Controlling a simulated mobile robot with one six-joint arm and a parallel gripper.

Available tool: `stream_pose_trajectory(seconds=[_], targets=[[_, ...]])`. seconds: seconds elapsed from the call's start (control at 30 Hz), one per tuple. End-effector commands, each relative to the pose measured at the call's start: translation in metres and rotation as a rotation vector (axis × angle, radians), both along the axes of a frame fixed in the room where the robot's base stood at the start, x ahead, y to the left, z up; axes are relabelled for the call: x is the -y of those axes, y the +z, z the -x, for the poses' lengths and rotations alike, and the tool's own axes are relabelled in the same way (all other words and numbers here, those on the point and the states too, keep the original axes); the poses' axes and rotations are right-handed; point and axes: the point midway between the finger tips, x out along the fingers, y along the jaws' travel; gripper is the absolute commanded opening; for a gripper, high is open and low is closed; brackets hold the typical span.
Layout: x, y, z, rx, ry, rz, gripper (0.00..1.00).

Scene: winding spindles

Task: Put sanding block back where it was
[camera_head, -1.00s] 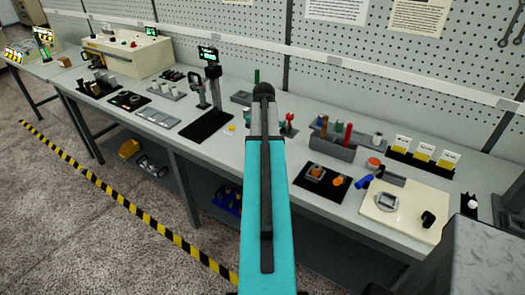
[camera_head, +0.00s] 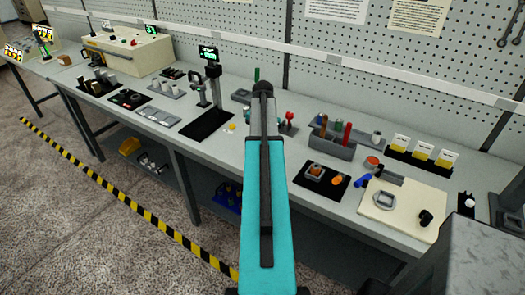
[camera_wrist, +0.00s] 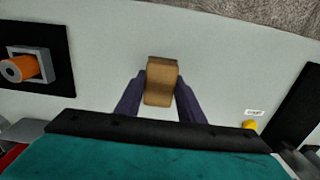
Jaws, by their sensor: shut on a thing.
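The sanding block (camera_wrist: 161,82) is a tan-brown block with a darker top edge. In the wrist view it sits between the two dark purple fingers of my gripper (camera_wrist: 160,97), which is shut on it. The pale bench top (camera_wrist: 215,65) lies behind the block; I cannot tell whether the block touches it. In the head view my teal arm hides the gripper and the block.
A black mat with a grey holder and orange cylinder (camera_wrist: 28,66) lies left in the wrist view. A dark pad (camera_wrist: 297,105) and a yellow item (camera_wrist: 249,124) are at right. A grey tool caddy (camera_head: 333,140) stands right of my arm. Bench around the block is clear.

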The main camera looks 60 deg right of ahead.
Motion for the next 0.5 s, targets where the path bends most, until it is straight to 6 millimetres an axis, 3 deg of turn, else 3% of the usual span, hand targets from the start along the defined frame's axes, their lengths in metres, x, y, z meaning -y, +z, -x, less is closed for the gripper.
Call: stream_pose_trajectory(seconds=[0.3, 0.5], targets=[[-0.001, -0.023, 0.000, -0.001, 0.001, -0.001, 0.14], [-0.001, -0.028, -0.001, 0.000, 0.001, 0.000, 0.14]])
